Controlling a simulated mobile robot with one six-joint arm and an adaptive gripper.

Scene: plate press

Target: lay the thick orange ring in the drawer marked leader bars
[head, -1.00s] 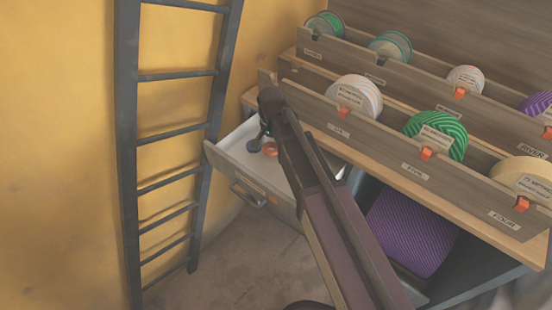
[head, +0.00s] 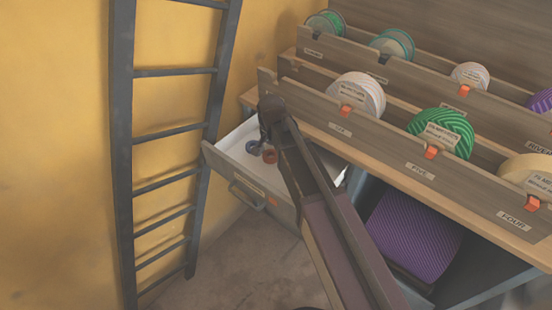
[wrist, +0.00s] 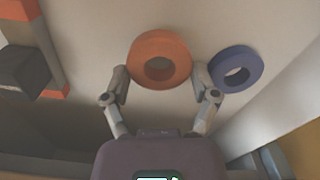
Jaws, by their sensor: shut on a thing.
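The thick orange ring (head: 270,156) is inside the open white-lined drawer (head: 232,144), at the left end of the bench. It also shows in the wrist view (wrist: 160,40), flat side up. My gripper (wrist: 160,82) is shut on it, one finger at each side of its near edge. In the head view my gripper (head: 266,138) reaches down into the drawer. Whether the ring touches the drawer floor I cannot tell. The label on the drawer front is too small to read.
A blue ring (wrist: 236,70) lies in the drawer just right of the orange one, close to my right finger. A dark block (wrist: 22,70) shows at the left of the wrist view. Racks of spools (head: 357,94) stand above the drawer; a ladder (head: 125,150) is left.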

